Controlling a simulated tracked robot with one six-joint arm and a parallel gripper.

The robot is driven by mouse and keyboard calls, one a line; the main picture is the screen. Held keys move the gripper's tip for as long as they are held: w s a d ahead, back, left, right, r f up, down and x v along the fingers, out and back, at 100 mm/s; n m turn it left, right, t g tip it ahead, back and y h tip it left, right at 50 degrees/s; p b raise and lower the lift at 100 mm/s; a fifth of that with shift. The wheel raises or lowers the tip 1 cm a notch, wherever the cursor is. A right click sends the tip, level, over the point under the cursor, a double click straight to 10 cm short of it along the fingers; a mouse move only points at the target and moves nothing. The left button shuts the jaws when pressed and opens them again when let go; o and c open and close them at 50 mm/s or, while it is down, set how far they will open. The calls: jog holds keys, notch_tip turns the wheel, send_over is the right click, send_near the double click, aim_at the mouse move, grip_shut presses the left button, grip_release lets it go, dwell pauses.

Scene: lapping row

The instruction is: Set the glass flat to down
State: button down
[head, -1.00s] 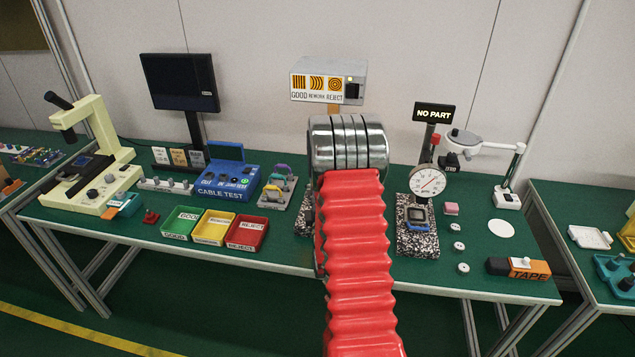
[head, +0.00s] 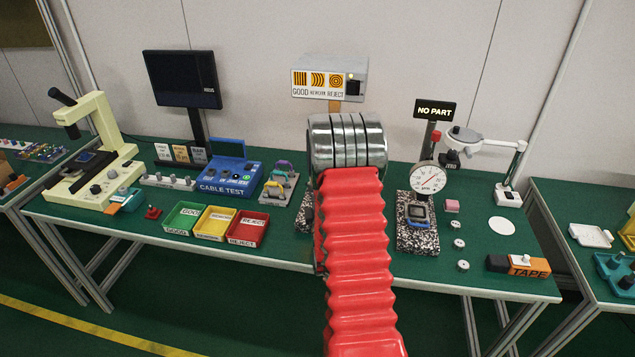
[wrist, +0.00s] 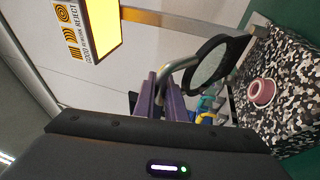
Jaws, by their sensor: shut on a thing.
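In the wrist view, the glass flat (wrist: 207,66) is a round pane in a thick black rim with a bent metal handle (wrist: 172,77). My gripper (wrist: 165,92) has purple fingers and is shut on this handle. The flat looks raised and tilted, apart from the speckled block (wrist: 292,82). A small pink round part (wrist: 262,91) sits on that block, beside the flat in the picture. In the head view, my red arm sleeve and metal joint hide the gripper, the flat and most of this block.
A sign box (head: 330,79) reading GOOD, REWORK, REJECT stands behind my arm. A dial gauge (head: 428,178) on another speckled block (head: 417,240) stands to the right. Green, yellow and red trays (head: 247,243) lie to the left. A tape dispenser (head: 518,264) is at the front right.

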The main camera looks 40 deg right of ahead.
jog(key=shift+w+a+r, duration=0.25)
jog(key=shift+a+r, duration=0.05)
jog(key=shift+r, duration=0.05)
jog(key=c, duration=1.9)
grip_release()
jog(key=shift+o, duration=0.4)
jog(key=shift+f, duration=0.1)
jog(key=shift+f, duration=0.1)
jog(key=shift+s, duration=0.1)
